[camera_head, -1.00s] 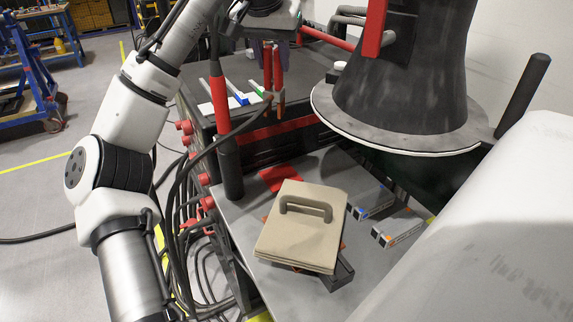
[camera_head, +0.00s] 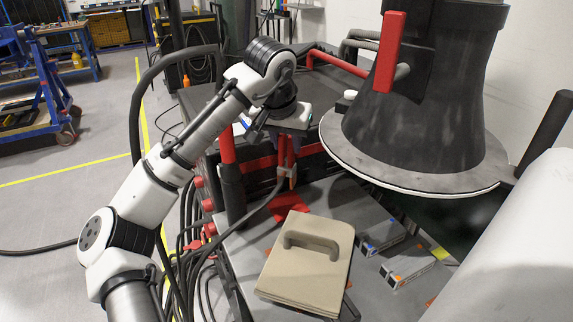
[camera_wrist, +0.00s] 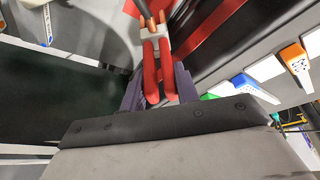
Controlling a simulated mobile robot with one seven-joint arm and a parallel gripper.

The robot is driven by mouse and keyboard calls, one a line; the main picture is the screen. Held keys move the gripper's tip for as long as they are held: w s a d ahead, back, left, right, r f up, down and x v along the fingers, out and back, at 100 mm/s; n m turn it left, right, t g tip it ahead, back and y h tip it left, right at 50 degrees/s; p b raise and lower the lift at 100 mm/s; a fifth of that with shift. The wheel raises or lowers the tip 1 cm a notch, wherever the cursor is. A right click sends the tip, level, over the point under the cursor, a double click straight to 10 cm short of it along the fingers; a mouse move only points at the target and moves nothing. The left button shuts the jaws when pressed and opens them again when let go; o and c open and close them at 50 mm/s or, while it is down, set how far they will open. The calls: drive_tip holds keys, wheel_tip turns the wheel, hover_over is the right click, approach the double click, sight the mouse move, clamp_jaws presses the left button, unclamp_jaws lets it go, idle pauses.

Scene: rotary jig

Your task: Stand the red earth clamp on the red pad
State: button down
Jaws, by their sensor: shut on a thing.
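The red earth clamp (camera_head: 283,151) hangs with its copper-coloured jaws downward from my gripper (camera_head: 284,134). In the wrist view my gripper (camera_wrist: 158,84) has its dark purple fingers on either side of the clamp's two red handles (camera_wrist: 151,72), shut on them. The red pad (camera_head: 290,207) lies flat on the grey bench top, below the clamp and apart from it in the head view. Its near part is hidden by the beige handled block. In the wrist view a piece of the red pad (camera_wrist: 131,8) shows at the top edge, beyond the jaws.
The beige handled block (camera_head: 308,272) sits just in front of the pad. A dark round-flanged column (camera_head: 425,110) stands to the right. A red-and-black post (camera_head: 231,180) and a dark cable run left of the clamp. Small boxes (camera_head: 408,268) lie at the right.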

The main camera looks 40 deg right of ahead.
sight(285, 159)
drive_tip(key=shift+f, duration=3.25)
drive_tip(key=c, duration=1)
unclamp_jaws()
drive_tip(key=shift+c, duration=0.2)
drive_tip(key=v, duration=1.2)
drive_tip(key=shift+b, duration=0.35)
drive_tip(key=shift+s, duration=0.1)
